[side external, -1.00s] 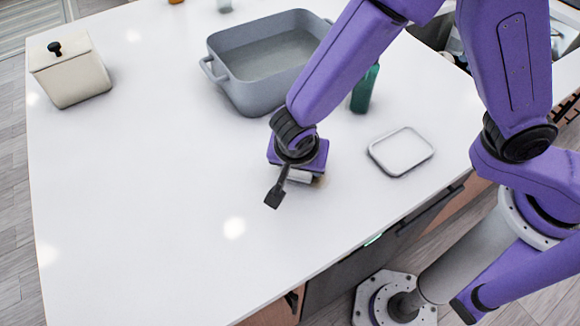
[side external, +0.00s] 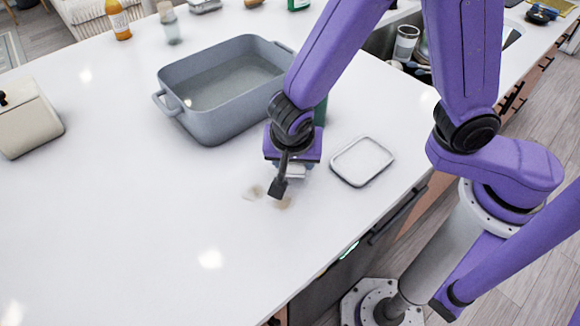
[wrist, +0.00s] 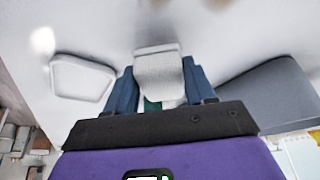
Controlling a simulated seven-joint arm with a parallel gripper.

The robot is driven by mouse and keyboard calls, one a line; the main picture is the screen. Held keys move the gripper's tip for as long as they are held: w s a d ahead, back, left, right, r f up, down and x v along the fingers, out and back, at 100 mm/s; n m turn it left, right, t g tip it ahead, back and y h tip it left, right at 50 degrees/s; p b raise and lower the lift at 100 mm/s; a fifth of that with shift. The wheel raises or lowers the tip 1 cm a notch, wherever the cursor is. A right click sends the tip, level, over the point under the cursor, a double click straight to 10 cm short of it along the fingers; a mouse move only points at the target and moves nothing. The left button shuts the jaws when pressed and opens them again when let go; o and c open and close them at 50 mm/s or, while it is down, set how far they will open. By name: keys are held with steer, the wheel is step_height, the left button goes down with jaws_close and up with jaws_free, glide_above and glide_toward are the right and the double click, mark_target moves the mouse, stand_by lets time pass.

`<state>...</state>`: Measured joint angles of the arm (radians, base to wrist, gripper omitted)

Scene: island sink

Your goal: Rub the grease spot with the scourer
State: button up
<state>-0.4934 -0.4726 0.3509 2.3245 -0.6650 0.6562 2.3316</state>
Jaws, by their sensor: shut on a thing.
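My gripper (side external: 289,165) is low over the white counter, pointing down. In the wrist view my gripper (wrist: 160,84) has its two blue fingers on either side of a pale grey scourer (wrist: 160,72) and is shut on it. In the side view only a light edge of the scourer (side external: 296,172) shows under my wrist. The grease spot (side external: 254,192) is a faint brown smear on the counter, just left of and nearer than my gripper. Another brownish patch (side external: 284,203) shows below the gripper, partly covered by a dark part of my wrist. Whether the scourer touches the counter is unclear.
A grey roasting pan (side external: 215,125) stands behind my gripper, with a green bottle (side external: 320,110) partly hidden by my arm. A shallow white tray (side external: 362,161) lies close on the right. A cream canister (side external: 28,125) is far left. The front-left counter is clear.

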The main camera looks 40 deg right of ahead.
steer(key=shift+r, duration=2.65)
steer(key=shift+d+m, duration=0.4)
steer(key=shift+m, duration=0.1)
steer(key=s+d+r+m+g, duration=0.1)
steer(key=s+d+m+g, duration=0.2)
steer(key=d+m, duration=0.45)
steer(key=s+d+m+g, duration=0.25)
steer(key=d+m, duration=0.25)
steer(key=m, duration=0.5)
steer(key=shift+n+g, duration=0.25)
steer(key=shift+g, duration=0.2)
steer(key=shift+w+a+f, duration=0.1)
steer(key=shift+f, duration=1.75)
steer(key=shift+a+f, duration=0.1)
steer(key=shift+f, duration=1.75)
